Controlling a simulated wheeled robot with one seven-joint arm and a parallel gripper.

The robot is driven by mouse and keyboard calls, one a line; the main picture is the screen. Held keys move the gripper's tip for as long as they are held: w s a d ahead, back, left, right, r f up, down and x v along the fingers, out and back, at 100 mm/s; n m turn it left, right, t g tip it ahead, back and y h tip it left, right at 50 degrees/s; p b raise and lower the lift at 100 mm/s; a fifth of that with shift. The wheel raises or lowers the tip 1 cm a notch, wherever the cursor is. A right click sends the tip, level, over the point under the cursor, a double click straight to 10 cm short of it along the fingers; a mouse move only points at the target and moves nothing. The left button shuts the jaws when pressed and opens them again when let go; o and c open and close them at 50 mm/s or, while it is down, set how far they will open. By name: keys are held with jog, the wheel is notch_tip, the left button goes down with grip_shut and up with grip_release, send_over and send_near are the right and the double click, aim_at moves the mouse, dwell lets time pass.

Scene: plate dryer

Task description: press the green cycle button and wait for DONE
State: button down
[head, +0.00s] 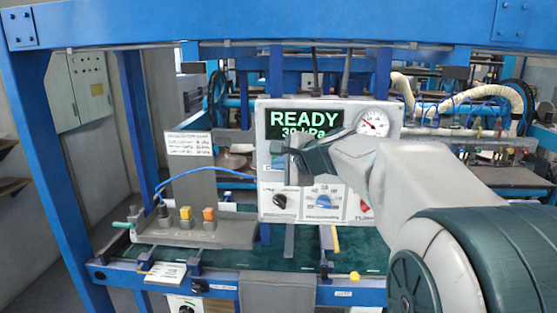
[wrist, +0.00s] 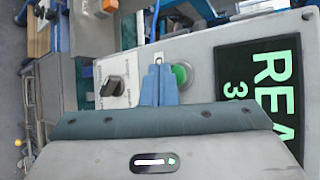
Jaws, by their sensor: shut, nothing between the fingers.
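The grey control panel (head: 327,207) stands upright behind my gripper (head: 278,148). Its display (head: 300,118) reads READY, with 30 kPa below. The green button (wrist: 181,76) shows in the wrist view between the display (wrist: 262,90) and a black knob (wrist: 115,87). My shut, empty gripper (wrist: 158,62) has its blue fingers just left of the button in that view, overlapping its edge. I cannot tell whether the fingers touch the panel. In the head view my gripper and wrist hide the button.
A round gauge (head: 373,122) sits at the panel's upper right. A blue knob (head: 324,201) and a red control (head: 365,207) are lower down. Blue frame posts and a top beam (head: 240,25) surround the station.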

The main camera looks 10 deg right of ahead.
jog(key=shift+w, duration=0.15)
dwell(0.6)
jog(key=shift+w+d, duration=0.15)
jog(key=shift+w, duration=0.15)
